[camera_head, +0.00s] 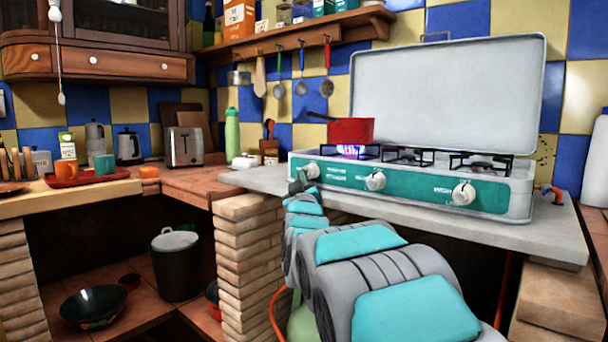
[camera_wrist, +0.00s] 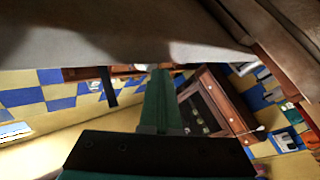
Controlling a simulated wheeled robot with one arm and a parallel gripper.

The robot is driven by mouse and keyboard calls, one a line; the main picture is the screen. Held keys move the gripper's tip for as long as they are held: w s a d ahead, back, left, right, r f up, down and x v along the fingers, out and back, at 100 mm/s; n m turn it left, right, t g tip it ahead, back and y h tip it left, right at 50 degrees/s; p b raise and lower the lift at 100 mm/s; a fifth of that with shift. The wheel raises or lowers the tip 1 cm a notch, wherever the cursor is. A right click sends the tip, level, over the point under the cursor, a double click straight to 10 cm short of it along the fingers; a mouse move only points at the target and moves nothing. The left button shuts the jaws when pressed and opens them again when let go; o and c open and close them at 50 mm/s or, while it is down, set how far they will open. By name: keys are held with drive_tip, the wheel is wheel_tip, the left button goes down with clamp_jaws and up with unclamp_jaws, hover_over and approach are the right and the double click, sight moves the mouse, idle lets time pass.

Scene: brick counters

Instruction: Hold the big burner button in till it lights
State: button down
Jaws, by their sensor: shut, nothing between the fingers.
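The camping stove (camera_head: 415,188) stands on the grey counter with its lid raised. Its teal front has three white knobs: a left knob (camera_head: 312,171), a middle knob (camera_head: 375,181) and a right knob (camera_head: 463,193). A blue-violet flame (camera_head: 350,150) burns under the red pot (camera_head: 350,131) on the left burner. My gripper (camera_head: 300,178) is shut and empty, at the left knob. I cannot tell whether it touches the knob. In the wrist view its teal fingers (camera_wrist: 160,100) lie together, close to a large grey surface; no knob is clear there.
My arm crosses in front of the counter (camera_head: 555,240). A green bottle (camera_head: 232,132) and a toaster (camera_head: 184,147) stand left of the stove. Utensils hang from the shelf (camera_head: 300,34) above. A brick pillar (camera_head: 245,255) supports the counter.

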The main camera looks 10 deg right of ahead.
drive_tip(key=shift+s+a, duration=0.5)
drive_tip(key=shift+a, duration=0.2)
drive_tip(key=shift+s+a+p, duration=0.35)
drive_tip(key=shift+s+a, duration=0.4)
drive_tip(key=shift+a, duration=0.25)
drive_tip(key=shift+s+a+p, duration=0.35)
drive_tip(key=shift+s+a, duration=0.4)
drive_tip(key=shift+a, duration=0.25)
drive_tip(key=shift+f, duration=0.1)
